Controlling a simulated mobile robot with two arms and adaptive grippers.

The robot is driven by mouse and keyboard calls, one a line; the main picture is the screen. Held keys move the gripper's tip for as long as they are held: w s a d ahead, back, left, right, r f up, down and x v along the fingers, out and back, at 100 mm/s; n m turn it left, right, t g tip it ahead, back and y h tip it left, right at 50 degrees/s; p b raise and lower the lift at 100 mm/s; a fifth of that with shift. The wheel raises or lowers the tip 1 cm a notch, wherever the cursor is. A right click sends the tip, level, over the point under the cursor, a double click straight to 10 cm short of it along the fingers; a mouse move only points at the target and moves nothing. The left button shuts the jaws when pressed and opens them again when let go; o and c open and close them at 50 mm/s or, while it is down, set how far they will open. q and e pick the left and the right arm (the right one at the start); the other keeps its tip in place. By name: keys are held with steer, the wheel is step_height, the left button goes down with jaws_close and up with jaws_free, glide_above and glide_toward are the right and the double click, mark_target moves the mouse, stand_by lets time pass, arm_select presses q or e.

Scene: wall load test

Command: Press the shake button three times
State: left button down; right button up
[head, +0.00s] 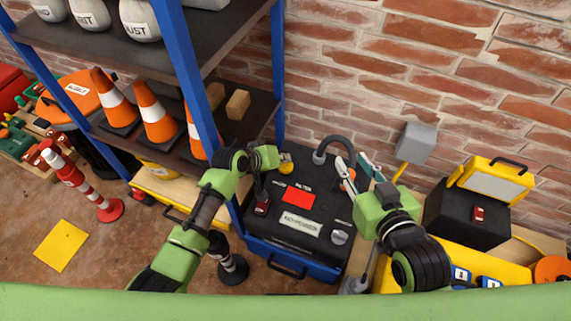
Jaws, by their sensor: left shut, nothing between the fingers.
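A black-topped console (322,196) with a blue base stands against the brick wall. Its top carries a red square (298,197), a yellow knob (286,163), a small red part (262,208), a round grey knob (339,237) and white labels too small to read surely. I cannot tell which control is the shake button. My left gripper (261,190) is shut and empty, pointing down over the console's left side, close above the small red part; contact is unclear. My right gripper (357,176) is at the console's right edge, its fingers apart, with a reddish part visible between them.
A blue-framed shelf (188,70) with orange cones (155,112) and white sacks stands left of the console. A black box with a yellow lid (467,215) stands at right. A striped red-white post (82,186) and a yellow floor sheet (61,246) are at left.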

stand_by(0.6)
arm_select(q)
steer(key=shift+f, duration=0.4)
